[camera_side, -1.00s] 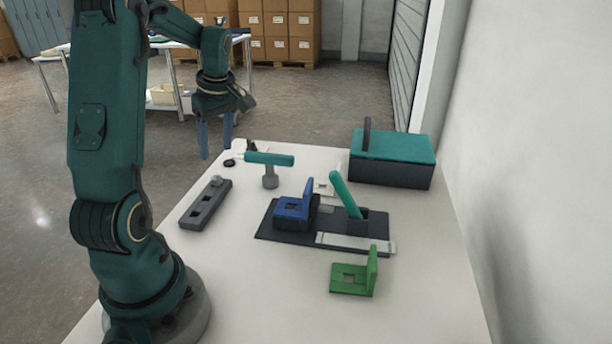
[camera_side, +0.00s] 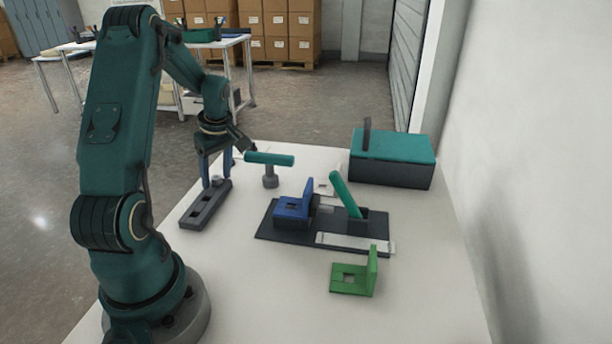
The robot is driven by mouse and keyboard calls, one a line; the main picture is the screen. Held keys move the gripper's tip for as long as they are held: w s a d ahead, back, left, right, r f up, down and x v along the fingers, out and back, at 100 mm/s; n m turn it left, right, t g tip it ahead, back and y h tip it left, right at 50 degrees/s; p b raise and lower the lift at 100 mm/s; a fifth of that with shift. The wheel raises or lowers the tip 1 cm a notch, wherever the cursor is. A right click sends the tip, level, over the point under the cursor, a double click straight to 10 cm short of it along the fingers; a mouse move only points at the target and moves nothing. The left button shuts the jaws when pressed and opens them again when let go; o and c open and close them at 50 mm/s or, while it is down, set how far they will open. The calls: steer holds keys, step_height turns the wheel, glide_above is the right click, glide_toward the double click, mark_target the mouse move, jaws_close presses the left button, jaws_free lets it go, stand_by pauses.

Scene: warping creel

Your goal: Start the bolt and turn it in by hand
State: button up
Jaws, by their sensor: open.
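The bolt (camera_side: 217,181) is a small grey piece standing at the far end of the dark slotted rack (camera_side: 203,209) on the table's left side. My gripper (camera_side: 216,180) points down over that end of the rack. Its blue fingers are apart on either side of the bolt, and I cannot tell whether they touch it. A blue bracket (camera_side: 291,208) with an opening in its base sits on the dark fixture plate (camera_side: 274,235) in the middle. A teal lever (camera_side: 346,194) leans from a dark block on the same plate.
A teal-handled T-shaped tool (camera_side: 269,160) stands on a grey foot just right of my gripper. A green bracket (camera_side: 350,280) lies at the front right. A dark box with a teal lid (camera_side: 393,150) stands at the back right.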

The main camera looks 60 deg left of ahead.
jaws_close()
steer(key=shift+r, duration=2.3)
steer(key=shift+r, duration=2)
steer(key=shift+d+f+m, duration=0.1)
steer(key=shift+d+m, duration=0.1)
steer(key=shift+m, duration=0.3)
steer(key=w+d+r+m+t, duration=0.1)
steer(key=w+d+m, duration=0.4)
steer(key=d, duration=0.4)
steer(key=w+d+r+m+t, duration=0.2)
steer(key=w+d+m, duration=0.3)
steer(key=d, duration=0.4)
steer(key=shift+m+h, duration=0.4)
steer(key=shift+m, duration=0.1)
steer(key=shift+s+f, duration=0.2)
steer(key=shift+f, duration=0.6)
steer(key=shift+s+f, duration=0.2)
steer(key=shift+f, duration=0.65)
steer(key=shift+s+f, duration=0.2)
steer(key=shift+f, duration=0.6)
